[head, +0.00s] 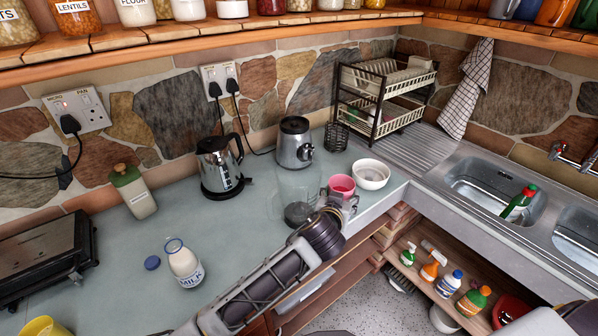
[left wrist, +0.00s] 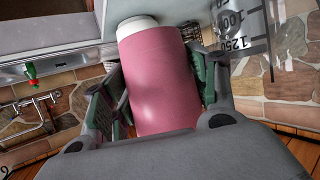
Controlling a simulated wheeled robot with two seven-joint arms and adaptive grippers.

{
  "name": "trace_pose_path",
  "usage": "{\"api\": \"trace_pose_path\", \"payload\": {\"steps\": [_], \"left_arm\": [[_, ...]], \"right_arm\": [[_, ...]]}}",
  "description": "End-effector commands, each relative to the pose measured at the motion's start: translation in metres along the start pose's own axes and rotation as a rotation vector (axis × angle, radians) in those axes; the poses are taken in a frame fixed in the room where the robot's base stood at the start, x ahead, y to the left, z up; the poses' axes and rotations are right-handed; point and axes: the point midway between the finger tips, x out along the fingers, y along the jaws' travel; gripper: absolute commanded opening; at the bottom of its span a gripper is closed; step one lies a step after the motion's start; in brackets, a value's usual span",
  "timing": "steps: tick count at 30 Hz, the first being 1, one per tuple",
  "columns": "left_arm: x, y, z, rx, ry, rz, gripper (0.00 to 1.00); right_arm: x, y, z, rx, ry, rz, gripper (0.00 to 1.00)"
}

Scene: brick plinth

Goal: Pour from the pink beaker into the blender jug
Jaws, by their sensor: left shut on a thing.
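The pink beaker (head: 342,184) is near the front edge of the counter, its open top facing up in the head view. My left gripper (head: 340,197) is shut around it, and in the left wrist view the beaker (left wrist: 160,82) sits between the two fingers. I cannot tell whether its base touches the counter. The clear blender jug (head: 291,196), with a dark base, stands just left of the beaker. Its printed scale shows at the upper right of the left wrist view (left wrist: 240,25). My right gripper is not in view.
A white bowl (head: 371,174) stands close behind the beaker on the right. The blender motor base (head: 295,143) and kettle (head: 220,165) stand further back. A milk bottle (head: 184,264) is at front left. The sink (head: 490,185) is to the right. Clear counter lies between kettle and milk.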

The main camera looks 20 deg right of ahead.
Motion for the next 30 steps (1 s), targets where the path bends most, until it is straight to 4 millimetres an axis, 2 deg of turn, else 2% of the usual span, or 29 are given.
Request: {"api": "trace_pose_path", "payload": {"steps": [8,14,21,25,30], "left_arm": [[-0.002,-0.001,-0.006,-0.008,0.000,0.008,0.32],[-0.012,-0.003,-0.031,-0.057,-0.009,0.031,0.32],[-0.028,-0.008,-0.073,-0.162,-0.035,0.075,0.32],[-0.028,-0.012,-0.074,-0.220,-0.053,0.099,0.32],[-0.032,-0.016,-0.087,-0.298,-0.069,0.131,0.32]], "right_arm": [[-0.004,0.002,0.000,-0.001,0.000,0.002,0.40],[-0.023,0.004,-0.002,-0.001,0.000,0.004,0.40],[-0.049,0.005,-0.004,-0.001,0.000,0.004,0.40],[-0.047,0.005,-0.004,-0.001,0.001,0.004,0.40],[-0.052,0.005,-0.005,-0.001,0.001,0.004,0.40]]}}
